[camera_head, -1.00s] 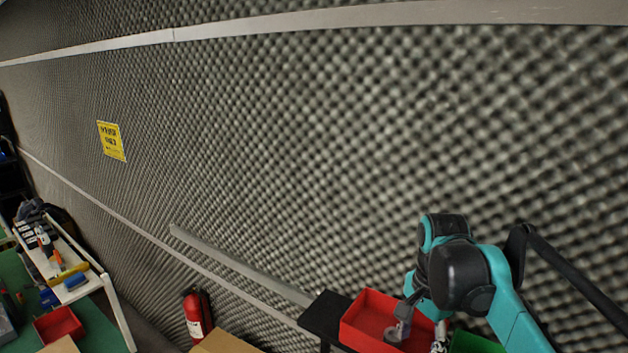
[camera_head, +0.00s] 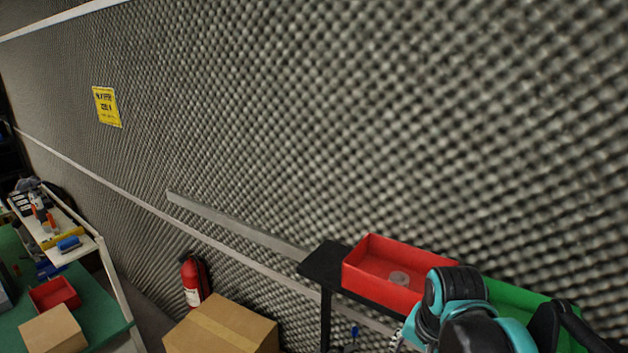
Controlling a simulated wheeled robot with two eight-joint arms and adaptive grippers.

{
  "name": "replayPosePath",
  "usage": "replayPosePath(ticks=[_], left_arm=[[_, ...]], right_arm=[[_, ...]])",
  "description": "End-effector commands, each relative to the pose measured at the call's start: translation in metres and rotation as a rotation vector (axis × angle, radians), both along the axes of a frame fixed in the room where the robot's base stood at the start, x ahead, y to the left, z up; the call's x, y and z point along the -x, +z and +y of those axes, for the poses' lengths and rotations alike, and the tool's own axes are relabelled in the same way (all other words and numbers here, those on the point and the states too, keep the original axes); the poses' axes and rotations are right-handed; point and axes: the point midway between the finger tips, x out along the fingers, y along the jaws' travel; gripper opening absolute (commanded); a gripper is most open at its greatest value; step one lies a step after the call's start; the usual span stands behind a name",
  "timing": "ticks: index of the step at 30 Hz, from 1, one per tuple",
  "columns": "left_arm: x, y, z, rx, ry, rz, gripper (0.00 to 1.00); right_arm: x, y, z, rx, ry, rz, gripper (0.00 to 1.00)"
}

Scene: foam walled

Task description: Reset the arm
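My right arm (camera_head: 462,310), teal and black, comes in at the lower right, in front of the shelf with the bins. Its elbow-like joint overlaps the front of the red bin (camera_head: 372,288). The fingers of my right gripper are not visible; the lower end of the arm is cut off by the bottom edge. My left arm and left gripper are not seen.
A green bin (camera_head: 535,303) stands right of the red one on a black shelf (camera_head: 322,264). A cardboard box (camera_head: 222,328) and a fire extinguisher (camera_head: 194,281) are left of it. A workbench (camera_head: 105,318) with another red bin (camera_head: 54,293) is at far left. A foam wall (camera_head: 330,120) fills the back.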

Motion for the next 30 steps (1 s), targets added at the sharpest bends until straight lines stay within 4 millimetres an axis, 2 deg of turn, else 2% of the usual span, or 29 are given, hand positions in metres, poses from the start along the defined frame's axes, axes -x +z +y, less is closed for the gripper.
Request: replayPosePath(ticks=[1, 12, 15, 18, 21, 30], left_arm=[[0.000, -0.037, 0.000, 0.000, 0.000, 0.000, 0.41], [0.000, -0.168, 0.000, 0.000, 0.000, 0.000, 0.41], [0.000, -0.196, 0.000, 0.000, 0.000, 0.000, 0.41], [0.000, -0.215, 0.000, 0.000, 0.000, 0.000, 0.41], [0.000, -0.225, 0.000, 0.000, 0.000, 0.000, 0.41], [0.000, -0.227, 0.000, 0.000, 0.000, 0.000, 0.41]], right_arm=[[0.007, -0.044, 0.002, 0.013, 0.049, -0.027, 0.57], [0.043, -0.225, 0.010, 0.161, 0.429, -0.247, 0.57], [0.051, -0.265, 0.011, 0.207, 0.513, -0.296, 0.57], [0.056, -0.293, 0.013, 0.243, 0.575, -0.331, 0.57], [0.059, -0.308, 0.013, 0.268, 0.614, -0.354, 0.57], [0.060, -0.313, 0.014, 0.280, 0.631, -0.363, 0.57]])
